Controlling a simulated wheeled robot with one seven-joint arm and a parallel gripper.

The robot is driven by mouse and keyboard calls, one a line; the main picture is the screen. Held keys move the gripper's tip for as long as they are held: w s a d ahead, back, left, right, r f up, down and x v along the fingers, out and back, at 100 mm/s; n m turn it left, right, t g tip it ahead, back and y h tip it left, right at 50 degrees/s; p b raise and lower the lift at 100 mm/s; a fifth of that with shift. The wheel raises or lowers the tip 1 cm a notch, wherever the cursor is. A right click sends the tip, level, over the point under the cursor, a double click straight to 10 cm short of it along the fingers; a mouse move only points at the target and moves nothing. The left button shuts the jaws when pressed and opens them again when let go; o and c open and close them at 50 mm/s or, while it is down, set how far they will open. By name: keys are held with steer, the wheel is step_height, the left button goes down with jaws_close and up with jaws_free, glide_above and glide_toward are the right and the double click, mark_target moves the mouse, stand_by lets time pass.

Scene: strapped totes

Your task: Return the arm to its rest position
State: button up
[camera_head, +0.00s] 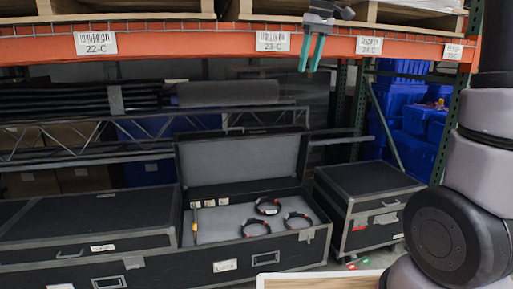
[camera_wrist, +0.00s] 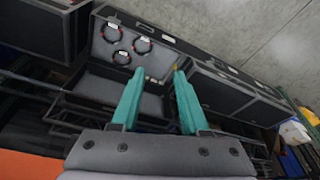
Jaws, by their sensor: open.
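My gripper (camera_head: 312,52) hangs at the top of the head view, in front of the orange shelf beam. Its two teal fingers point down and stand apart with nothing between them. In the wrist view the fingers (camera_wrist: 157,102) are also spread and empty. Below and behind the gripper, an open black case (camera_head: 228,267) holds several black rings with red marks, such as one ring (camera_head: 267,206). The open case also shows in the wrist view (camera_wrist: 180,42), beyond the fingertips. Part of my arm fills the right edge of the head view.
The orange beam (camera_head: 150,45) with shelf labels crosses the top, close to the gripper. Closed black cases stand left (camera_head: 90,222) and right (camera_head: 368,190) of the open one. Blue totes (camera_head: 405,100) are stacked behind at right.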

steer(key=s+d+f+m+t, duration=0.2)
steer(key=s+d+m, duration=0.3)
steer(key=s, duration=0.5)
steer(key=s+d+f+m+t, duration=0.3)
steer(key=s+d+f+m, duration=0.1)
steer(key=s, duration=0.7)
steer(key=shift+s+d+f+m, duration=0.15)
steer(key=shift+d+m, duration=0.35)
steer(key=shift+m, duration=0.5)
steer(key=shift+o, duration=0.4)
steer(key=shift+d, duration=0.1)
